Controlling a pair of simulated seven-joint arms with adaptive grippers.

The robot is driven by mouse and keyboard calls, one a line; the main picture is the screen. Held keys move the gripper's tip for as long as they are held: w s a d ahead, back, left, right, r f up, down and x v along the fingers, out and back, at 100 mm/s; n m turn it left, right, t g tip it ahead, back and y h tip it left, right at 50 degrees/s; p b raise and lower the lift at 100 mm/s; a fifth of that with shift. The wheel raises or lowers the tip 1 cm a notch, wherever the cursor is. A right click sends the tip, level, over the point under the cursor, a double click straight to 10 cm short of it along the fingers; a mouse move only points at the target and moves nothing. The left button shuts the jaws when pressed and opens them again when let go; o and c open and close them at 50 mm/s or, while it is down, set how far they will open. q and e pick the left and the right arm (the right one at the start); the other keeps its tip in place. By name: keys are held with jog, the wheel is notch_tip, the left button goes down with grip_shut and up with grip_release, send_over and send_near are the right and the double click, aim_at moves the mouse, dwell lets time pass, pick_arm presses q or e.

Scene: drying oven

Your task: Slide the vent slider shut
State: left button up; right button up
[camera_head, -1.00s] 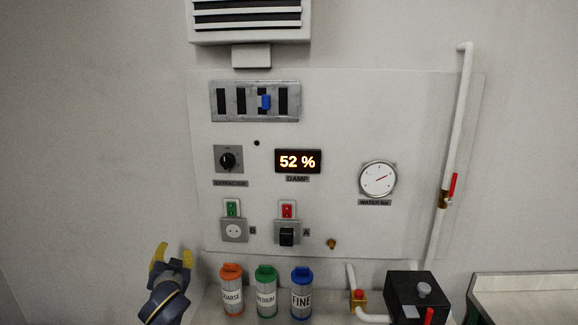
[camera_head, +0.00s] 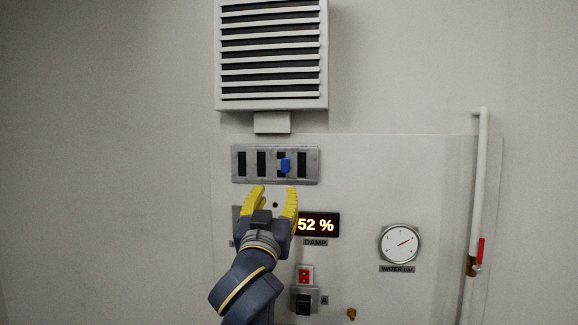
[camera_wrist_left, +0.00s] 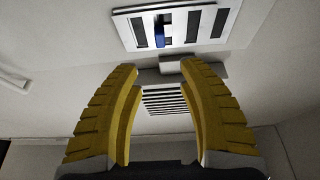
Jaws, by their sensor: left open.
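The vent slider (camera_head: 275,164) is a grey metal plate with several dark slots on the wall panel. Its blue knob (camera_head: 285,166) stands right of the plate's middle, with dark slots showing on both sides. The plate (camera_wrist_left: 213,22) and blue knob (camera_wrist_left: 159,32) also show at the top of the left wrist view, beyond the fingertips. My left gripper (camera_head: 273,190) is open and empty, its yellow fingers just below the plate, apart from the knob. It also shows open in the left wrist view (camera_wrist_left: 166,72). My right gripper is in neither view.
A white louvred vent (camera_head: 271,55) hangs above the plate. The 52 % display (camera_head: 317,224) is close to the right of my left gripper. A water gauge (camera_head: 400,243) and a white pipe (camera_head: 478,190) are farther right. The wall at left is bare.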

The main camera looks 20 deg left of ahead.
aim_at(284, 166)
pick_arm(q)
jog(key=x, duration=1.5)
jog(key=shift+f, duration=0.15)
grip_shut()
